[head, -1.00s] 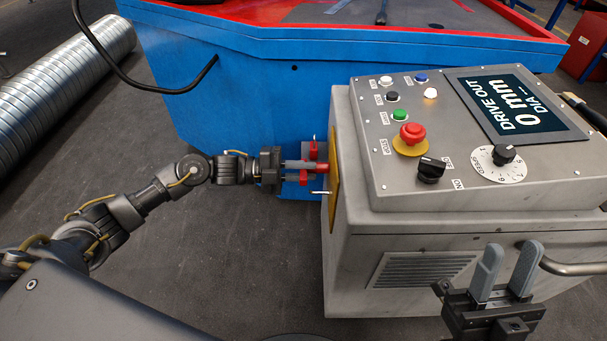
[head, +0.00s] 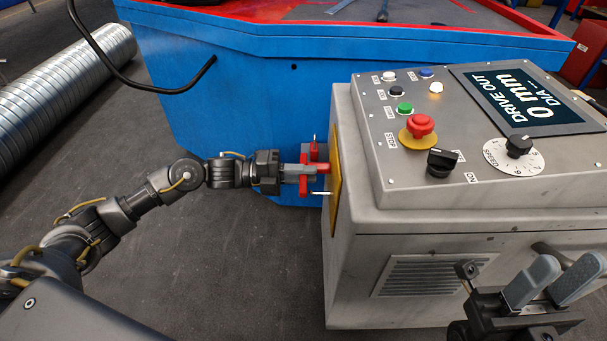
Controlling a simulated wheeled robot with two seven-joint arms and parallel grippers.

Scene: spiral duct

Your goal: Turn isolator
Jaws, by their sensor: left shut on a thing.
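The isolator (head: 318,168) is a red handle on a yellow plate (head: 335,178), on the left side face of the grey control cabinet. My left gripper (head: 303,172) reaches in from the left and is shut on the red isolator handle; its fingers hide part of the handle. My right gripper (head: 552,281) is at the lower right, in front of the cabinet. Its two grey fingers stand apart with nothing between them.
The grey cabinet (head: 440,250) carries a sloped panel with buttons, a red emergency stop (head: 419,127), dials and a screen (head: 525,98). A blue machine body (head: 250,105) stands behind. A spiral duct (head: 60,95) lies at the left. The floor between is clear.

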